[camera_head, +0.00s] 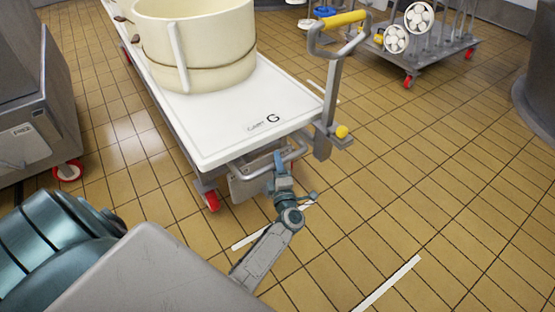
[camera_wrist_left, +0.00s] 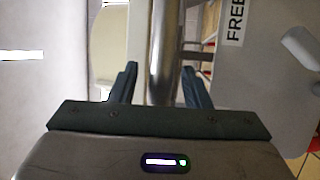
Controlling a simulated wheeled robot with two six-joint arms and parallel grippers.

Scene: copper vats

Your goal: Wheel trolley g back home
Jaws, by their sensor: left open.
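Trolley g (camera_head: 225,130) has a white top marked "G" and a grey frame with red wheels. It carries a large cream tub (camera_head: 215,50). A curved metal bar (camera_head: 298,152) runs along its near end, and a post with a yellow-gripped handle (camera_head: 343,20) rises at the near right corner. My left gripper (camera_head: 279,160) is at the near-end bar. In the left wrist view, the metal bar (camera_wrist_left: 165,45) runs between the two open fingers (camera_wrist_left: 160,80); contact cannot be told. My right gripper is not in view.
White floor strips lie at the front (camera_head: 388,284) and beside the trolley's near end (camera_head: 250,237). A grey machine (camera_head: 35,100) stands left. Another trolley with white reels (camera_head: 430,60) stands at the back right. Tiled floor at the right is mostly clear. A "FREE" label (camera_wrist_left: 233,22) shows in the wrist view.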

